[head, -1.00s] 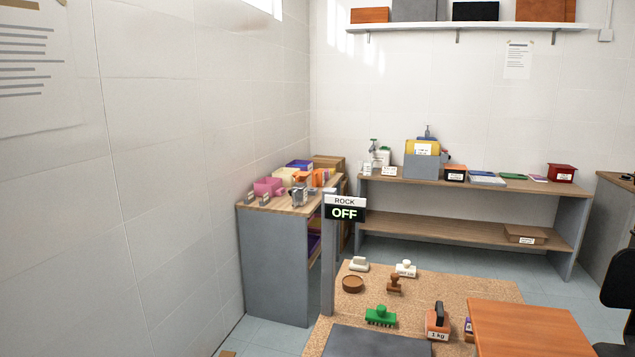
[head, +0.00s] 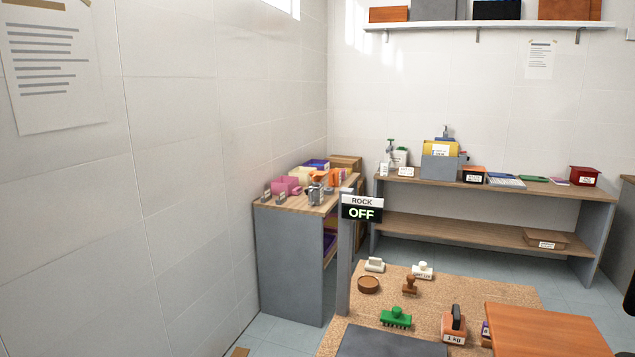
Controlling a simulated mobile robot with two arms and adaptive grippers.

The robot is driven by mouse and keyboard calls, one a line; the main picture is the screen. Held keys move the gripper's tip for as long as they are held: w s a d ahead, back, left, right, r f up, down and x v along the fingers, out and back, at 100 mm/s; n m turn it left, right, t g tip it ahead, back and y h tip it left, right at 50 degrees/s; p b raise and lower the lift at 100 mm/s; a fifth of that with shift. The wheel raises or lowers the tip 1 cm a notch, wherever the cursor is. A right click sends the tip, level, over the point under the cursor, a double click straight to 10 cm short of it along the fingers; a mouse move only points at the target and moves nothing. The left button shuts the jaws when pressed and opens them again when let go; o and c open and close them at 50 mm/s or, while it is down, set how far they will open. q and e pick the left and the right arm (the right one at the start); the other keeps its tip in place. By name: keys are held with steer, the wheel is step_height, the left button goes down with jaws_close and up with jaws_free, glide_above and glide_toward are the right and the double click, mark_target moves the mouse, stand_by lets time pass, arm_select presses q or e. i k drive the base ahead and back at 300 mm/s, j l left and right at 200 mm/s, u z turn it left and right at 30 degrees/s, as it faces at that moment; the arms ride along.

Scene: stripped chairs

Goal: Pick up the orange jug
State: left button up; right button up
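Orange items (head: 320,177) stand among several objects on top of the grey-sided wooden shelf unit (head: 291,255) by the left wall. They are small in the head view and partly hidden, so I cannot tell for certain which one is the orange jug. A silvery metal pot-like item (head: 315,194) stands in front of them, with pink containers (head: 286,184) to their left.
A sign post reading ROCK OFF (head: 362,207) stands right of the shelf unit. A cork-like surface (head: 385,305) holds stamps, a green brush (head: 395,317) and a 1 kg weight (head: 453,328). A long low shelf (head: 480,238) lines the back wall.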

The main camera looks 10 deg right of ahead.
mark_target(335, 176)
steer(key=i+j+u, duration=0.35)
steer(key=i, duration=0.15)
steer(key=i+u, duration=0.35)
steer(key=i, duration=0.15)
steer(key=i+z, duration=0.3)
steer(key=i, duration=0.15)
steer(key=i+j+z, duration=0.15)
steer(key=i+z, duration=0.15)
steer(key=i, duration=0.2)
steer(key=i+j+z, duration=0.25)
steer(key=i, duration=0.2)
steer(key=i+l+z, duration=0.15)
steer(key=i, duration=0.3)
steer(key=i+l+z, duration=0.15)
steer(key=i+l, duration=0.15)
steer(key=i, duration=0.2)
steer(key=i+l+z, duration=0.15)
steer(key=i, duration=0.35)
